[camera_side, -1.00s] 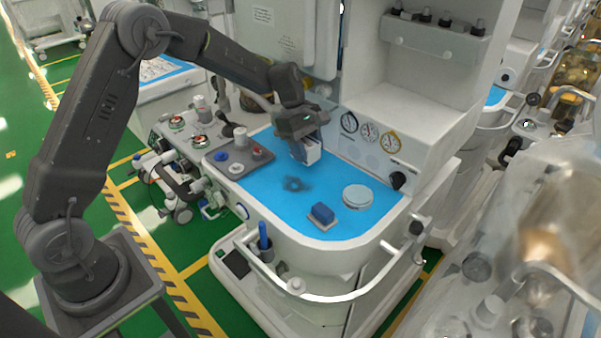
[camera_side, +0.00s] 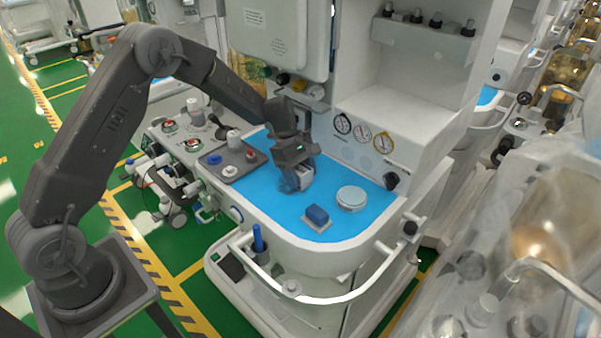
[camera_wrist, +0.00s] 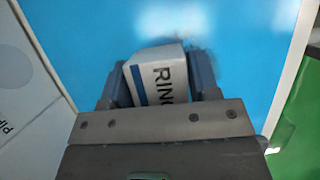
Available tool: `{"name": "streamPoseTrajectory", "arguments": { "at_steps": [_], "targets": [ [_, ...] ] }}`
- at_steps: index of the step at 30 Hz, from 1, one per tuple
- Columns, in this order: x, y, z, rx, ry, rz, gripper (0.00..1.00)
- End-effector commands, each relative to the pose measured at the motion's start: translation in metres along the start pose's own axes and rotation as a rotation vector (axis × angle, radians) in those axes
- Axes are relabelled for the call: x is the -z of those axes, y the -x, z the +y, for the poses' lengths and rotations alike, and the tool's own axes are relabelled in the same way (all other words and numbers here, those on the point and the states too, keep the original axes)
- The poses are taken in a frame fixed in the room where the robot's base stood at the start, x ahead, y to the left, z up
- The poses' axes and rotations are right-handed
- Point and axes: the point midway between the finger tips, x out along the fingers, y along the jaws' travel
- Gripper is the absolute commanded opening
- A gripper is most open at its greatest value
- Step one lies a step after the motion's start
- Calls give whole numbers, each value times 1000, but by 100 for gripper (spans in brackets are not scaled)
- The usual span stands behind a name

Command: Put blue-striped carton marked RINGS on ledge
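The white carton with a blue stripe (camera_wrist: 157,75) sits between my gripper's fingers in the wrist view, its lettering partly hidden; "RIN" is readable. In the side view the carton (camera_side: 306,176) shows as a small pale patch between the fingers. My gripper (camera_side: 297,182) is shut on it and points down, low over the blue work surface (camera_side: 265,190); I cannot tell whether the carton touches that surface. My gripper also fills the lower wrist view (camera_wrist: 159,82). A white ledge (camera_side: 400,115) above the gauges, at right, is bare; it appears to be the ledge.
A grey tray with knobs (camera_side: 231,163) lies to the left. Gauges (camera_side: 362,134) line the back panel. A white rail (camera_side: 310,293) runs along the front.

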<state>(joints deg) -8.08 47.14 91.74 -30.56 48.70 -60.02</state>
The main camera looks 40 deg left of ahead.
Motion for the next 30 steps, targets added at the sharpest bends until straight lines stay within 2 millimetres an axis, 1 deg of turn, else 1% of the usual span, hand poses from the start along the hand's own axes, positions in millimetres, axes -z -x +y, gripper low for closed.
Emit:
{"name": "streamPoseTrajectory", "arguments": {
  "at_steps": [1,5,6,13,16,20,24,30],
  "targets": [
    [0,0,0,0,0,0,60],
    [0,0,0,0,0,0,72],
    [0,0,0,0,0,0,74],
    [0,1,0,0,-1,0,74],
    [-1,8,0,-1,-1,0,74],
    [-1,28,1,-4,-1,1,74],
    [-1,59,1,-5,-1,2,74],
    [-18,94,0,-2,-3,2,74]
  ]
}}
